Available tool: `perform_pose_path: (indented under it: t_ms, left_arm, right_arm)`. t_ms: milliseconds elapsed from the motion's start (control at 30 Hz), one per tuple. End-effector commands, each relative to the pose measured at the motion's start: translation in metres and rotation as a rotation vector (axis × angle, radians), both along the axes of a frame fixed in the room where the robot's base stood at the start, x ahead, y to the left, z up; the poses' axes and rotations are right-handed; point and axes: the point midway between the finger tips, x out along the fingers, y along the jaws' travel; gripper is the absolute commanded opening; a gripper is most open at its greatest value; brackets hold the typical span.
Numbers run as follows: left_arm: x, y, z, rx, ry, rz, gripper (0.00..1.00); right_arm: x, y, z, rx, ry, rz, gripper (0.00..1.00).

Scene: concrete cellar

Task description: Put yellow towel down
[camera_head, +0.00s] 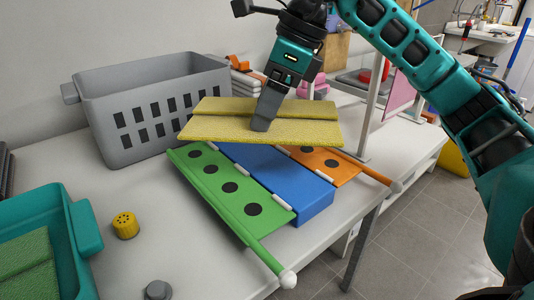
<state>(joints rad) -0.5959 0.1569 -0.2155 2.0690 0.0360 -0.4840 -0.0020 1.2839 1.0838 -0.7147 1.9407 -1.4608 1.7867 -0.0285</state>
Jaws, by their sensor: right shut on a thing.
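The yellow towel (214,131) is a flat, folded piece with a crease along its length. My right gripper (262,122) reaches down from above and is shut on the towel near its middle. The towel lies over the back part of a folding board with a green panel (226,186), a blue panel (285,185) and an orange panel (343,168). It hides the board's far end. I cannot tell whether the towel touches the board. My left gripper is not in view.
A grey basket (150,123) stands behind the board at the left. A teal bin (86,229) with green cloth is at the front left. A yellow shaker (125,226) and a grey knob (158,290) are on the white table (190,245). White posts (374,95) stand at the right.

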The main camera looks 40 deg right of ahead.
Motion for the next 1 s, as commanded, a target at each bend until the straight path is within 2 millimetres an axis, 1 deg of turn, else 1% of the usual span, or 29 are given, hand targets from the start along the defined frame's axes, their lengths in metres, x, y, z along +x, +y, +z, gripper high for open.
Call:
perform_pose_path:
  t_ms: [33,133,267,333,533,600,833,967,1000]
  left_arm:
    - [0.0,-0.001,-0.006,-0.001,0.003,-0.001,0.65]
    - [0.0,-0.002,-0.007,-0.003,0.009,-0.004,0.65]
    - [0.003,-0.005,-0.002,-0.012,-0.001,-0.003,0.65]
    - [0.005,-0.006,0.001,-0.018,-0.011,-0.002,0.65]
    - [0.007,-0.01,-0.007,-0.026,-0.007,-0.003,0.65]
    - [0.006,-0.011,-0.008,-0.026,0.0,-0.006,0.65]
    - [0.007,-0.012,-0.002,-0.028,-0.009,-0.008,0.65]
    - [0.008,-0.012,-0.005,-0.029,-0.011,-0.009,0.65]
    - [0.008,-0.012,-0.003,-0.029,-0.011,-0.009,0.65]
  right_arm:
    - [0.0,-0.001,-0.014,-0.001,0.002,-0.001,0.36]
    - [0.0,0.0,-0.025,-0.001,-0.001,0.0,0.36]
    - [0.0,0.0,-0.032,0.0,-0.003,0.0,0.36]
    - [0.0,0.0,-0.038,0.0,-0.002,0.001,0.36]
    - [0.0,0.0,-0.069,-0.001,0.001,0.0,0.36]
    - [0.0,0.0,-0.073,-0.001,-0.001,0.001,0.36]
    - [0.0,0.0,-0.072,0.0,-0.003,0.0,0.36]
    - [0.0,0.0,-0.076,0.001,-0.002,0.001,0.36]
    - [0.0,0.0,-0.075,0.0,-0.002,0.001,0.78]
